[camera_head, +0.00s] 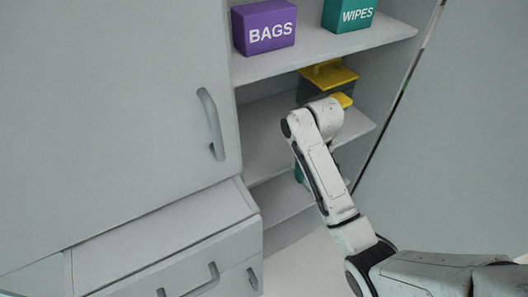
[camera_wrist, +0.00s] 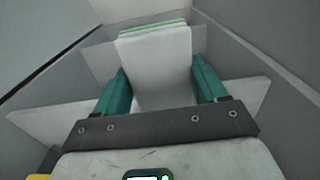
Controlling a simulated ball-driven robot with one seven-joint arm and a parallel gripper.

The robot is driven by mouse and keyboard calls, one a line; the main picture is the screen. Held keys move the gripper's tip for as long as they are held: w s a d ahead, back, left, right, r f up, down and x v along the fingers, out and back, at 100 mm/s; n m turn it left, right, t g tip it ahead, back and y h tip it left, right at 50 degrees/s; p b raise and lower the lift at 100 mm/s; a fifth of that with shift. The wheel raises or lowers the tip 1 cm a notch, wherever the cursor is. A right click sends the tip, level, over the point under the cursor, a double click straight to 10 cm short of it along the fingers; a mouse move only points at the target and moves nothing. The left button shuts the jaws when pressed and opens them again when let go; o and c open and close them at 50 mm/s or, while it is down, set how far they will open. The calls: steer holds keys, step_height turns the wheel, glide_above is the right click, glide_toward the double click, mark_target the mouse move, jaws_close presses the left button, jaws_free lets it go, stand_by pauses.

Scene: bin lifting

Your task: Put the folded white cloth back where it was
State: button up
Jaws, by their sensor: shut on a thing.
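The folded white cloth (camera_wrist: 155,62) shows in the wrist view as a flat pale slab with green stripes along its far edge. My gripper (camera_wrist: 160,66) has its two teal fingers on either side of the cloth and is shut on it. Pale shelf boards (camera_wrist: 240,98) show around and behind the cloth. I cannot tell whether the cloth touches a board. In the head view my arm reaches into the open shelf unit (camera_head: 268,140) and hides most of the gripper and the cloth. A small teal patch shows beside the arm.
A purple BAGS box (camera_head: 265,27) and a teal WIPES box (camera_head: 349,14) stand on the upper shelf. A dark container with a yellow top (camera_head: 328,74) sits below, close behind my arm. A closed cabinet door (camera_head: 120,110) is at left, above a protruding drawer (camera_head: 165,245).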

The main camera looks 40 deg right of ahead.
steer(key=b, duration=0.4)
glide_above(265, 153)
steer(key=s, duration=0.2)
steer(key=shift+w, duration=0.2)
steer(key=shift+w+f+p, duration=0.65)
steer(key=shift+f, duration=0.95)
steer(key=o, duration=1)
steer(key=shift+f+b, duration=0.25)
steer(key=shift+b, duration=0.15)
steer(key=r, duration=0.7)
steer(key=shift+s+a+r+b, duration=0.1)
steer(key=shift+a+r+b, duration=0.1)
steer(key=shift+r+b, duration=0.15)
